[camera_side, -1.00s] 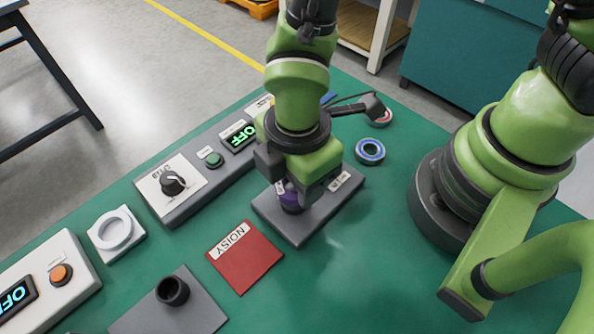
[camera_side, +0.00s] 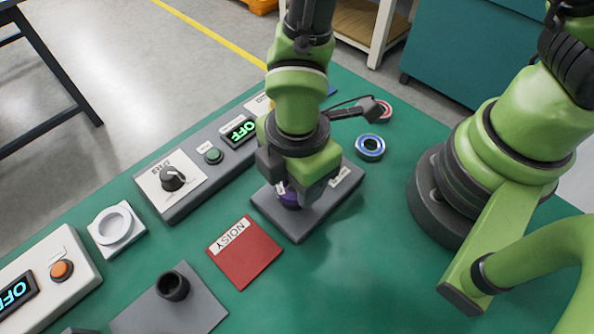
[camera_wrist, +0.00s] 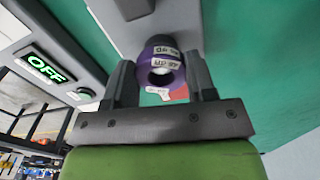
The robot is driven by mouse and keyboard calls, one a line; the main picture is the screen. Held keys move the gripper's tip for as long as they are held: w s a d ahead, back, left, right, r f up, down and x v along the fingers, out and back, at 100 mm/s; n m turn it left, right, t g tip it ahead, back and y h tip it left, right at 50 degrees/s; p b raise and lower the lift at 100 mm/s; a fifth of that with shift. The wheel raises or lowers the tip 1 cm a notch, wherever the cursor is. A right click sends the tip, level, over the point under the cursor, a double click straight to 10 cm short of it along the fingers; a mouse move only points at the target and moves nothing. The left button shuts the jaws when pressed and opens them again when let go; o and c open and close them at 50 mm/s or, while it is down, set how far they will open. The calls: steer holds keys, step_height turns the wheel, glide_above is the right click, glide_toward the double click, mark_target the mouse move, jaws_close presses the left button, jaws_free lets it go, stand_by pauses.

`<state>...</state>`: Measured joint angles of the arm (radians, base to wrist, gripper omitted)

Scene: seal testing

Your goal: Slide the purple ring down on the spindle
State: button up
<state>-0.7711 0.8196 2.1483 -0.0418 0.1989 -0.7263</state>
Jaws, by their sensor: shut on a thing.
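The purple ring (camera_side: 288,198) is between the fingers of my gripper (camera_side: 288,184), which is shut on it. It sits low over the dark grey base plate (camera_side: 299,228). The spindle itself cannot be told apart under the ring and gripper, so I cannot tell how far down the ring sits.
A grey control panel (camera_side: 188,206) with a knob, green button and OFF display stands left of the plate. A red NOISY mat (camera_side: 246,260), a white ring holder (camera_side: 104,243) and a blue ring (camera_side: 362,155) lie nearby.

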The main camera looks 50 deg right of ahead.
steer(key=shift+f, duration=0.6)
stand_by(0.3)
steer(key=o, duration=1.1)
steer(key=shift+r, duration=0.1)
steer(key=shift+r, duration=4.4)
